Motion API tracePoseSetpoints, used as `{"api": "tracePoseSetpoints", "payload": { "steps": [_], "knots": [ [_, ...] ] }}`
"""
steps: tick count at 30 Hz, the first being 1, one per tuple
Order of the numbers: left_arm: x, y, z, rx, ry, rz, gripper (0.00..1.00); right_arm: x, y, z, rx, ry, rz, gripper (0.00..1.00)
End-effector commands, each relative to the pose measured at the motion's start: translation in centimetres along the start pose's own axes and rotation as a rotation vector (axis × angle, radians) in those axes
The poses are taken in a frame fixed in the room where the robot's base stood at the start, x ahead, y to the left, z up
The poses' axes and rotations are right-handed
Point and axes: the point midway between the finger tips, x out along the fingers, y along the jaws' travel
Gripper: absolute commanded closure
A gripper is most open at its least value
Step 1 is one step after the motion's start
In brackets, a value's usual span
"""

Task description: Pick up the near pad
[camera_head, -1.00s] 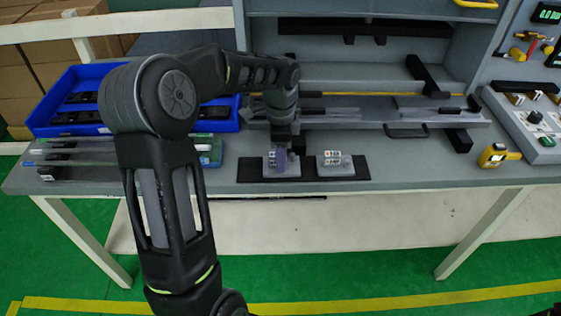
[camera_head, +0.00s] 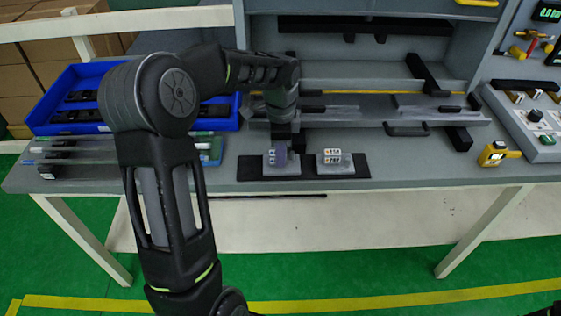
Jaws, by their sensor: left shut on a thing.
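A black mat (camera_head: 247,168) lies near the front edge of the table (camera_head: 420,178). Two small light grey blocks with white labels sit on it, a left one (camera_head: 269,170) and a right one (camera_head: 333,170). A small purple-grey piece (camera_head: 280,158) shows at the left block, and I take it to be the pad. My left gripper (camera_head: 281,149) points down from above and is shut on this piece. The fingertips are small and dark, so I cannot tell whether the piece is clear of the block.
A blue bin (camera_head: 45,118) with dark parts stands at the left, with a rack of strips (camera_head: 75,157) before it. Behind the mat is a grey shelf with clear trays (camera_head: 430,105). A yellow device (camera_head: 493,155) and a control box (camera_head: 530,125) are at the right.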

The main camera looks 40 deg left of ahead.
Motion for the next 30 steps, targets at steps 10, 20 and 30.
{"api": "tracePoseSetpoints", "payload": {
  "steps": [10,20,30],
  "knots": [
    [0.0,0.0,0.0,0.0,0.0,0.0,1.0,0.0,0.0,0.0,0.0,0.0,0.0,0.64],
    [-0.1,0.0,0.0,0.0,0.0,-0.001,1.0,0.0,0.0,0.0,0.0,0.0,0.0,0.64],
    [-3.9,-0.1,-0.1,0.0,0.002,-0.006,1.0,0.6,0.2,-0.1,-0.001,0.001,-0.002,0.64]
  ]
}}
